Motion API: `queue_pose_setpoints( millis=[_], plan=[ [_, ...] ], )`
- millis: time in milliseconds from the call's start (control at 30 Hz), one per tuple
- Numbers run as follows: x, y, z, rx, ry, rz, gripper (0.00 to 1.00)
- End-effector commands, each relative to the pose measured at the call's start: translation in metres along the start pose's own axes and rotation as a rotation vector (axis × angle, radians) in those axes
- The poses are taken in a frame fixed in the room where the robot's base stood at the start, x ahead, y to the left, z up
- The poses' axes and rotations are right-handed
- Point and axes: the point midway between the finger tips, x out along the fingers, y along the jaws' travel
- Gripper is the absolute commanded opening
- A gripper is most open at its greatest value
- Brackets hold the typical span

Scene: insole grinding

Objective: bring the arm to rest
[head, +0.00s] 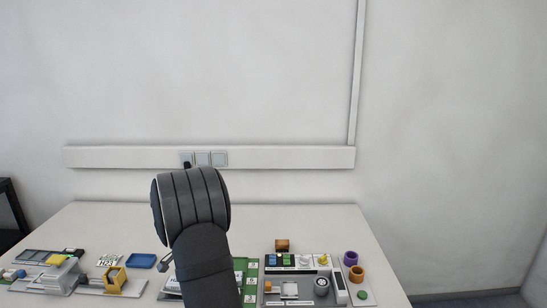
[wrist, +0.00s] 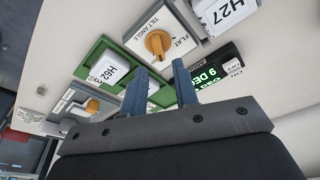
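In the head view my dark arm rises from the bottom edge and covers the middle of the table; my gripper is hidden behind it there. In the wrist view my gripper (wrist: 161,88) shows two blue-grey fingers standing apart with a clear gap. I see nothing held between them. Beyond the fingertips are a white panel with an orange knob (wrist: 159,43) marked "TILT ANGLE" and "FLAT", a green-framed block marked "H62" (wrist: 110,69), and a black display (wrist: 215,75) with green text. I cannot tell how far the fingers are from these.
The white table (head: 320,220) is clear along its back. A blue tray (head: 141,260), a yellow holder (head: 115,279) and other parts stand at left. A grey board with a purple ring (head: 351,257) and an orange ring (head: 356,274) is at right. Wall sockets (head: 203,159) are behind.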

Motion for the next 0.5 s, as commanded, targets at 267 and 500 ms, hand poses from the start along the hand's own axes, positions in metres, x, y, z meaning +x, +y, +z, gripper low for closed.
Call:
queue_pose_setpoints(
  millis=[267, 500],
  plan=[
    [0.011, 0.001, 0.003, -0.002, -0.003, 0.004, 0.27],
    [0.046, 0.0, 0.009, -0.025, 0.002, -0.006, 0.27]
  ],
)
